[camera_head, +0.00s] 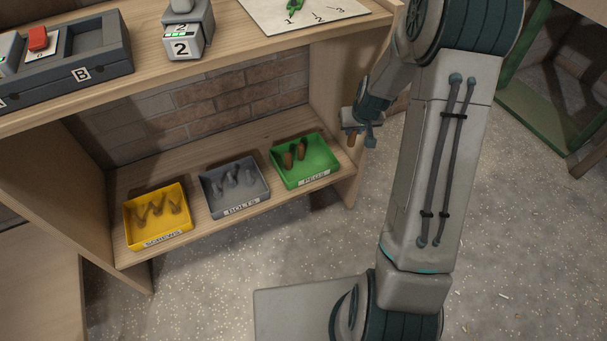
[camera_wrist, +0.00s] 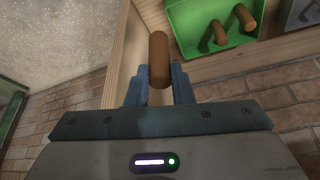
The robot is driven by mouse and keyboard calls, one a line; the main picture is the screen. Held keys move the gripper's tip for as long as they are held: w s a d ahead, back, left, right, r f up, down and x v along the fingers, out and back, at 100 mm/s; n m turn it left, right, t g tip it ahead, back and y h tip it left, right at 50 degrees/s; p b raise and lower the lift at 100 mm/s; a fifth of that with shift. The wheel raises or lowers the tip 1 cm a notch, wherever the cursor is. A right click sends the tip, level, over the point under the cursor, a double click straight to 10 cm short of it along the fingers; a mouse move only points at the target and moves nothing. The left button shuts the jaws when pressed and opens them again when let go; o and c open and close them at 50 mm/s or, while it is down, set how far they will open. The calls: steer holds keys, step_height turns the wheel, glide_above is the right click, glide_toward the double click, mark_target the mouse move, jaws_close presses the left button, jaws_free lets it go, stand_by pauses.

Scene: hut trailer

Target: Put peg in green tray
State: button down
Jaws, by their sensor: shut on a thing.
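A brown wooden peg (camera_wrist: 158,58) is held between the two fingers of my gripper (camera_wrist: 159,84), which is shut on it. In the head view my gripper (camera_head: 360,134) is just right of the shelf unit's right side panel, with the peg (camera_head: 352,139) partly showing. The green tray (camera_head: 318,176), labelled for pegs, sits at the right end of the lower shelf and has brown pegs in it. It is to the left of my gripper and lower in the picture. In the wrist view the green tray (camera_wrist: 183,43) is at the top right, beside the held peg.
A grey bolts tray (camera_head: 247,205) and a yellow screws tray (camera_head: 160,238) stand left of the green tray on the lower shelf (camera_head: 127,258). The side panel (camera_head: 335,80) is close to my gripper. The upper shelf overhangs the trays.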

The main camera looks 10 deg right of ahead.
step_height(320, 180, down, 5)
steer(key=d+b, duration=0.2)
steer(key=b, duration=0.9)
glide_above(321, 162)
steer(key=shift+s+a+f, duration=0.1)
steer(key=shift+f, duration=5.5)
steer(key=shift+f, duration=0.2)
steer(key=c, duration=1.3)
jaws_free()
steer(key=shift+r, duration=0.15)
